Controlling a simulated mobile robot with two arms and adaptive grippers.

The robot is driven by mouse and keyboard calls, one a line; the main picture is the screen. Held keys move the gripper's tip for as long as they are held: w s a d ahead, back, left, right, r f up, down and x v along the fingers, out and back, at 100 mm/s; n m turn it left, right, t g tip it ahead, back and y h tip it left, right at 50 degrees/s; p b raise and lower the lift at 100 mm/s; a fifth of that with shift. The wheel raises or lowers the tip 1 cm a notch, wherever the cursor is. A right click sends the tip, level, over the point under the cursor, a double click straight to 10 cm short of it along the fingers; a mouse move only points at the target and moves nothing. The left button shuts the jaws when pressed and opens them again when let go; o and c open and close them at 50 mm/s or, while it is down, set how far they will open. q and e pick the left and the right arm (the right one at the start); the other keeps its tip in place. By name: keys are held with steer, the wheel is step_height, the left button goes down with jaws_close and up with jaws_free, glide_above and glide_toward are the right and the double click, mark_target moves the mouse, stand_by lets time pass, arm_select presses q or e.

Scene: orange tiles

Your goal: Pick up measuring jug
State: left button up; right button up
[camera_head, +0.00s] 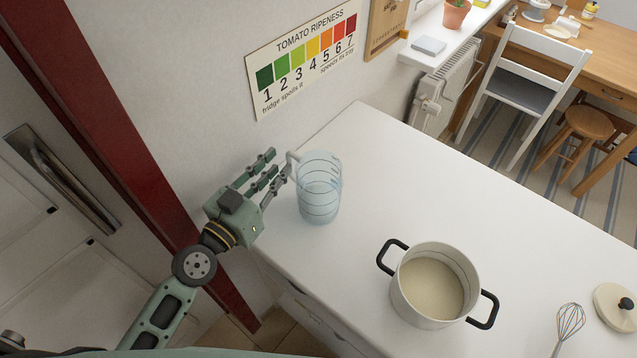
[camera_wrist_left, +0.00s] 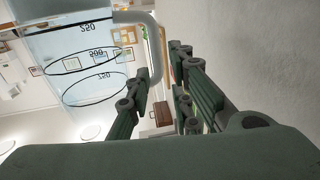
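The measuring jug (camera_head: 319,190) is clear, bluish and marked with rings. It stands upright near the left edge of the white counter (camera_head: 350,140), its handle (camera_head: 294,161) towards my left gripper. My left gripper (camera_head: 268,172) is at the jug's left side, fingers apart and pointing at the handle. In the left wrist view the jug (camera_wrist_left: 85,60) fills the upper left. Its handle (camera_wrist_left: 153,50) reaches down into the gap between the open fingers (camera_wrist_left: 163,85). I cannot tell whether a finger touches it. My right gripper is not in view.
A pot (camera_head: 430,285) with black handles stands front right of the jug. A whisk (camera_head: 570,322) and a lid (camera_head: 618,306) lie farther right. The wall with a tomato poster (camera_head: 305,55) rises behind the counter.

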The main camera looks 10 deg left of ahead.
mark_target(287, 159)
arm_select(q)
steer(key=x, duration=0.1)
steer(key=p+x, duration=0.1)
steer(key=shift+w+d+r, duration=0.25)
steer(key=shift+w+d, duration=0.05)
steer(key=shift+d, duration=0.05)
steer(key=shift+w+d+f, duration=0.15)
steer(key=shift+w+d, duration=0.05)
steer(key=shift+w, duration=0.3)
steer(key=shift+w+d+f, duration=0.15)
steer(key=shift+w+d, duration=0.1)
steer(key=shift+w, duration=0.3)
steer(key=shift+s, duration=0.1)
steer(key=c, duration=0.4)
jaws_close()
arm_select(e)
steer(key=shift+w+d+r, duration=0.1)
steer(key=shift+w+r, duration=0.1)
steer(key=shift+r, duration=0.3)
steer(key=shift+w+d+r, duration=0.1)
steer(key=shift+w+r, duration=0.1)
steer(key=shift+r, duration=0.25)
